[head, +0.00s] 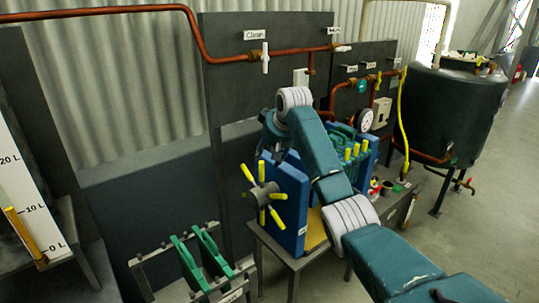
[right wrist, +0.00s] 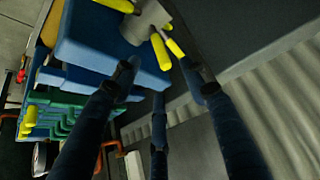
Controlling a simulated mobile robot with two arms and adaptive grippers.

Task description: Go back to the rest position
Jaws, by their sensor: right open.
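My right arm reaches in from the lower right in the head view, its wrist bent over in front of the blue press. My right gripper (head: 276,142) is beside the top of the blue end plate (head: 287,205), partly hidden by the wrist. In the right wrist view its dark fingers (right wrist: 163,80) are spread apart with nothing between them. The blue plate (right wrist: 95,38) and a grey hub with yellow handles (right wrist: 145,20) lie beyond the fingertips; whether any finger touches them I cannot tell. My left gripper is not in view.
The yellow-handled wheel (head: 265,197) sticks out from the press. A low rack with green plates (head: 205,255) stands at front left. A dark panel with copper pipes (head: 265,85) rises behind. A dark tank (head: 450,110) stands at right, with open floor beside it.

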